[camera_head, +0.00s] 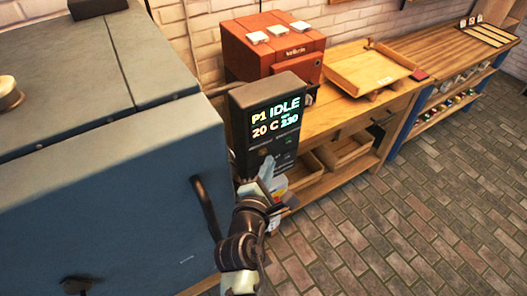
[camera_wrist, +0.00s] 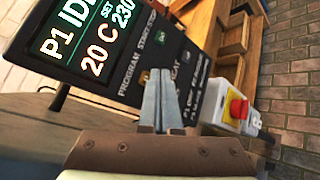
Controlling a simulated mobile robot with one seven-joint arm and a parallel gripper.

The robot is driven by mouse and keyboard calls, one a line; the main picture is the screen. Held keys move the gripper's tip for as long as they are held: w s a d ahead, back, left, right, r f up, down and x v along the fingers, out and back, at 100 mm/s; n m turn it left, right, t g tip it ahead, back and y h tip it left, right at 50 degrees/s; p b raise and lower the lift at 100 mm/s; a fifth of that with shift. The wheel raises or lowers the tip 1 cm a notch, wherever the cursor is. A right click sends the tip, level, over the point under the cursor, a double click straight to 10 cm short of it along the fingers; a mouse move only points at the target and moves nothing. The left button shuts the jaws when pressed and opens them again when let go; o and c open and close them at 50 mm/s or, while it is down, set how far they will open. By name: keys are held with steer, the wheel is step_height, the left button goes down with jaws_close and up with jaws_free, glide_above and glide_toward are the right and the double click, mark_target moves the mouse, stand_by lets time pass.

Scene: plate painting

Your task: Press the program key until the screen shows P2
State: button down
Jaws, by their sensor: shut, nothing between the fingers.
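The dark control box (camera_head: 240,150) has a lit screen (camera_head: 275,118) reading P1 IDLE, 20 C, SET 230. The wrist view shows part of this screen (camera_wrist: 85,40), with P1 readable. Below it are the printed labels PROGRAM and START/STOP. An amber-lit key (camera_wrist: 144,77) sits beside the PROGRAM label, just left of my fingertips. My gripper (camera_wrist: 160,76) is shut and empty, its tips close to the lower panel face. I cannot tell whether they touch a key. In the head view my gripper (camera_head: 267,165) is in front of the panel's lower part.
A large blue-grey kiln-like body (camera_head: 100,180) with a dark handle stands left of the box. A red emergency button (camera_wrist: 238,108) on a pale housing is right of my fingers. A wooden bench (camera_head: 320,115) holds a red machine (camera_head: 260,50) and tray. Brick floor at right is clear.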

steer(key=shift+w, duration=0.1)
steer(key=shift+w+a, duration=0.25)
steer(key=shift+w, duration=0.05)
steer(key=shift+w+a, duration=0.25)
steer(key=shift+w, duration=0.05)
stand_by(0.6)
stand_by(0.4)
steer(key=shift+s+d+p, duration=0.4)
steer(key=shift+s+d, duration=0.1)
steer(key=shift+s, duration=0.2)
steer(key=s+d+p, duration=0.1)
steer(key=s, duration=0.1)
steer(key=s+d+p, duration=0.2)
stand_by(0.9)
